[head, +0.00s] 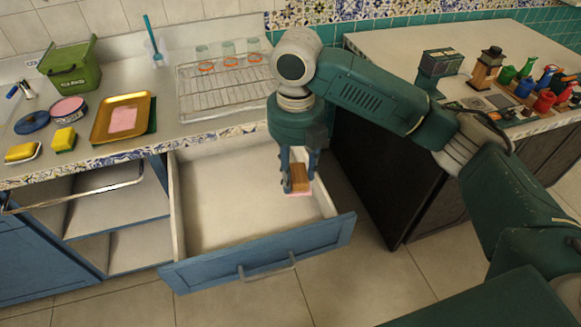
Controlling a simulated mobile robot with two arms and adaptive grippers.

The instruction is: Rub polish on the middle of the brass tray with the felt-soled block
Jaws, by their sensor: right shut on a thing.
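The brass tray (143,112) lies flat on a dark green mat on the left counter. A pink patch (123,119) covers its middle. My right gripper (299,184) is shut on the wooden block (299,174), whose pink underside (300,193) faces down. The gripper holds the block over the right part of the open drawer, well to the right of the tray and apart from it. An open round tin (68,108) with pink content stands left of the tray. My left gripper is not in view.
The blue drawer (225,200) is pulled out and looks empty. A yellow sponge (64,139), a blue lid (32,122) and a green bin (72,66) stand around the tin. A wire rack (225,88) with glasses stands right of the tray. Colourful bottles (525,68) crowd the right counter.

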